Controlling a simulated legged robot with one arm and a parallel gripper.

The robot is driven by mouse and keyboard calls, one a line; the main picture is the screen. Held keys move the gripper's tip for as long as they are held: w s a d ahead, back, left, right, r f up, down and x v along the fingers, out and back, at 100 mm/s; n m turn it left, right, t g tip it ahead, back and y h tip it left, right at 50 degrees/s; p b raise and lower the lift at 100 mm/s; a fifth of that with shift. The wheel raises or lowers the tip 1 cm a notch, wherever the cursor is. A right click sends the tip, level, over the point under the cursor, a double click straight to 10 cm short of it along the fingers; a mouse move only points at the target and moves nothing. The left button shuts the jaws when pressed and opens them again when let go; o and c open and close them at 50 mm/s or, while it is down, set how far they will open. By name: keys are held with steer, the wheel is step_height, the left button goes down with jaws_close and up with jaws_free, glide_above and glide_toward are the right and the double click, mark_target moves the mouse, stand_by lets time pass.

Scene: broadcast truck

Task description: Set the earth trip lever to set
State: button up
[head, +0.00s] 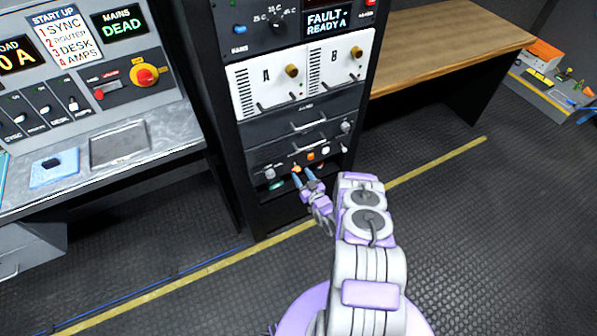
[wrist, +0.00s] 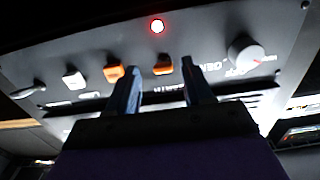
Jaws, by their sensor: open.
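The lowest panel of the rack (head: 262,158) carries a row of small orange and white levers, and no label readable here names the earth trip lever. In the wrist view an orange lever (wrist: 163,65) stands between my fingertips, and another orange lever (wrist: 115,72) is beside the left finger. A white lever (wrist: 75,78) is farther left. My gripper (head: 303,173) is open in front of this panel, and its two fingers also show in the wrist view (wrist: 160,84). I cannot tell whether the fingers touch a lever.
A round knob (wrist: 245,55) is right of the fingers in the wrist view, with a lit red lamp (wrist: 157,26) nearby. The control desk (head: 180,128) stands left of the rack. A wooden table (head: 440,45) stands right. The floor before the rack is clear.

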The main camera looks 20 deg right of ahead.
mark_target(298, 169)
steer(key=w, duration=0.3)
steer(key=shift+w+a+b, duration=0.25)
steer(key=shift+a+b, duration=0.05)
steer(key=shift+b, duration=0.05)
steer(key=shift+d, duration=0.1)
steer(key=shift+c, duration=0.4)
steer(key=c, duration=0.3)
jaws_close()
